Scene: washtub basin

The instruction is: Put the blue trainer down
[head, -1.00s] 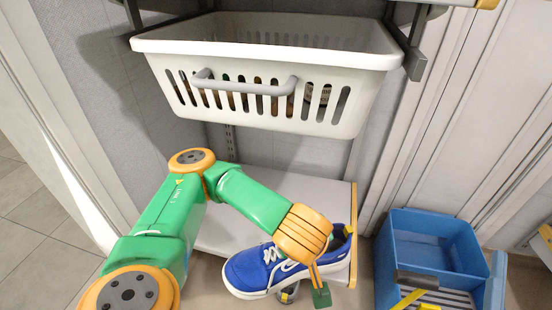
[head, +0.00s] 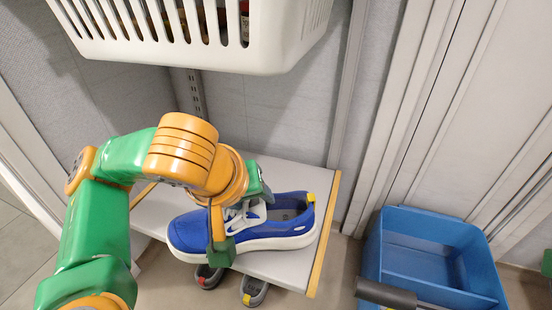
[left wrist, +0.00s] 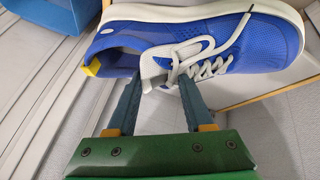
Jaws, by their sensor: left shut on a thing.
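The blue trainer (head: 188,232) has a white sole, white laces and a yellow heel tab. In the head view it is upright over the light grey shelf board (head: 290,265) with yellow edging, its toe to the left. I cannot tell whether its sole touches the board. My left gripper (head: 228,226) is shut on the trainer's side near the laces. The left wrist view also shows the trainer (left wrist: 265,38), with the fingers (left wrist: 155,90) at its collar and tongue. My right gripper is not in view.
A white slotted basket (head: 270,50) hangs above the shelf board. Two grey shoes with red (head: 208,277) and yellow (head: 254,290) tabs sit below the board's front. A blue bin (head: 395,262) stands at the right. Panelled walls close in behind.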

